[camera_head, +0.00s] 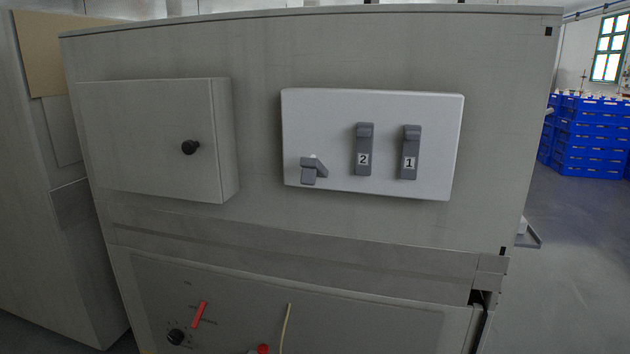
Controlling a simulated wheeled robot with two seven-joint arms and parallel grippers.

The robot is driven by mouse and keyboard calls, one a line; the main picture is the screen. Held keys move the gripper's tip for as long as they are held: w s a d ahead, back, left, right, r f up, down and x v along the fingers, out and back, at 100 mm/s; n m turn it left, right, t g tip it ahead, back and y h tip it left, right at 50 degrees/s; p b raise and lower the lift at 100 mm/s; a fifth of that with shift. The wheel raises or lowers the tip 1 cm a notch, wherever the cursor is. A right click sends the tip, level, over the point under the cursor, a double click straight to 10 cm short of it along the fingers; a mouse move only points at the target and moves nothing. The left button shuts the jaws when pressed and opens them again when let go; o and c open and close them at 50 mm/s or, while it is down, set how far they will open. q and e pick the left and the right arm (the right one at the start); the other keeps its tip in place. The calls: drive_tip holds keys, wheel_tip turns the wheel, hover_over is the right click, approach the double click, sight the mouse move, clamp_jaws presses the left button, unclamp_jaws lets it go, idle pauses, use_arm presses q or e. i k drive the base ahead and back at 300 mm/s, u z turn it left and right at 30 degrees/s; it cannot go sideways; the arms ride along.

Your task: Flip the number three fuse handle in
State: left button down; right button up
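A white fuse panel (330,120) is mounted on the front of a grey cabinet. It carries three grey fuse handles in a row. The handle marked 2 (364,140) and the handle marked 1 (410,145) stand upright, flat along the panel. The leftmost handle (314,170) sits lower and juts out from the panel, unlike the other two; no number shows on it, and it is in the number three place. Neither of my grippers is in view.
A closed grey box (150,150) with a black knob (190,147) sticks out left of the panel. Below are a black dial (176,337), a red pointer (200,314), a red knob (263,349) and a yellowish wire (285,325). Blue crates (590,135) stand far right.

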sight(312, 168)
drive_tip(key=u, duration=0.05)
drive_tip(key=k, duration=0.5)
drive_tip(key=z, duration=0.9)
drive_tip(key=i, duration=1.1)
drive_tip(key=u, duration=0.5)
